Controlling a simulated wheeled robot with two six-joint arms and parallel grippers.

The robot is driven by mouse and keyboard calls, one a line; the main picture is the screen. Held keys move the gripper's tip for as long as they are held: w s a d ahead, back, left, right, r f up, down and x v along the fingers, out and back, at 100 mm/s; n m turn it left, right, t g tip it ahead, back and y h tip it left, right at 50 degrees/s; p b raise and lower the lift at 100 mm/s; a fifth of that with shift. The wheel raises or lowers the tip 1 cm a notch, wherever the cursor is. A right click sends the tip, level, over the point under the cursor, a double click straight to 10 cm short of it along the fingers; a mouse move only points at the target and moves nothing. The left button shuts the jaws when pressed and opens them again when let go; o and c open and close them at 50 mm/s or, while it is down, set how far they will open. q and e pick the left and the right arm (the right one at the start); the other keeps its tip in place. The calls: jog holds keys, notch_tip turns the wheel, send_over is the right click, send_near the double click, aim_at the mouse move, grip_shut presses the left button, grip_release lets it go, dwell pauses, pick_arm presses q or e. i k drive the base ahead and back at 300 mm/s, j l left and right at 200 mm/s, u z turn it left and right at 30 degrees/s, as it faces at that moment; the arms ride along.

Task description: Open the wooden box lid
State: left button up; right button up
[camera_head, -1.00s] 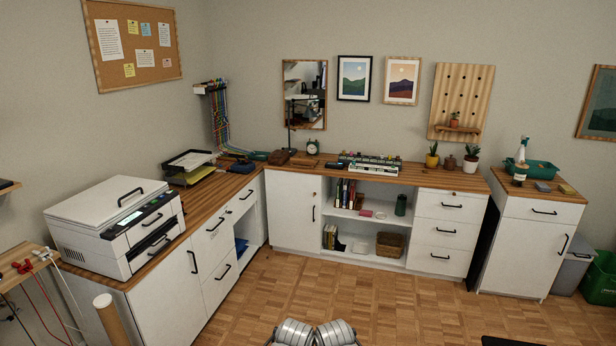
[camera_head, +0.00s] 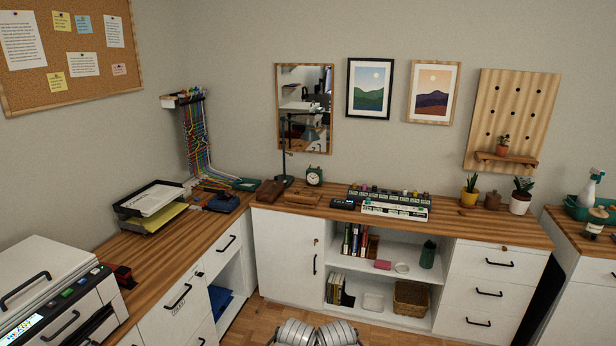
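A small, low, brown wooden box (camera_head: 302,198) lies on the wooden desktop near the corner, in front of the green alarm clock. It looks shut, but it is too small to be sure. A darker brown block-like item (camera_head: 270,192) sits just left of it, under the desk lamp; I cannot tell whether it is a box too. Neither of my grippers is in view. Only silver rounded parts of my own body show at the bottom centre, well short of the desk.
The L-shaped desktop (camera_head: 460,226) carries a printer (camera_head: 50,290), a paper tray (camera_head: 152,203), a clock (camera_head: 314,176), a lamp (camera_head: 285,150), a keyboard-like device (camera_head: 394,209) and potted plants (camera_head: 521,196). Parquet floor (camera_head: 268,318) before the cabinets is clear.

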aim_at(268, 187)
jog(key=i, duration=3.2)
jog(key=u, duration=0.15)
